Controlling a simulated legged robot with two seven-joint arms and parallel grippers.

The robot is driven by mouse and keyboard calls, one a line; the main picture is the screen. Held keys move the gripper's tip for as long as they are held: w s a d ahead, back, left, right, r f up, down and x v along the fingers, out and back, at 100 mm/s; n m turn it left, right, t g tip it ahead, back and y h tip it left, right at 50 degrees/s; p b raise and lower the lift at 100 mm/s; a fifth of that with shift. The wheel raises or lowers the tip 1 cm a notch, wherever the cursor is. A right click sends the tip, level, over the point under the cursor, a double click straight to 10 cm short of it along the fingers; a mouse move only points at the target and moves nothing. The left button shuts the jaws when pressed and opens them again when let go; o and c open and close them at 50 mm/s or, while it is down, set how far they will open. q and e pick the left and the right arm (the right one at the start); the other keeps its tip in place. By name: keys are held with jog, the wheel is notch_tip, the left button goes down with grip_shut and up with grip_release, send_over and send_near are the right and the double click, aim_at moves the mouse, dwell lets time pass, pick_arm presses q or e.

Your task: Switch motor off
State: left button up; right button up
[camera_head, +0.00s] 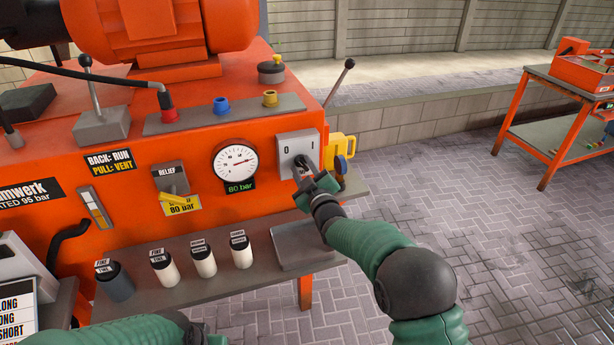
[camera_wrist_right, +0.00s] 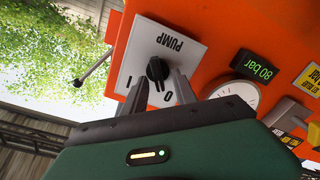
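The pump switch is a grey plate (camera_head: 296,146) on the right end of the orange machine's front. In the right wrist view the plate (camera_wrist_right: 186,57) shows upside down, with the word PUMP and the marks 0 and I. A black rotary knob (camera_wrist_right: 157,69) sits at its middle. My right gripper (camera_head: 306,168) is at the plate. In the wrist view its two grey fingers (camera_wrist_right: 159,82) stand apart on either side of the knob, with visible gaps; contact is not clear. Part of my left arm shows at the bottom of the head view; its fingers are out of frame.
A pressure gauge (camera_head: 236,163) with an 80 bar label is left of the switch. A yellow padlock-like part (camera_head: 341,148) and a lever (camera_head: 340,80) are close to my right gripper. Several capped bottles (camera_head: 203,259) stand on the shelf below. An orange table (camera_head: 552,120) stands far right.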

jog(key=b+v, duration=0.1)
jog(key=v, duration=1.5)
jog(key=shift+s, duration=0.3)
jog(key=shift+d, duration=0.15)
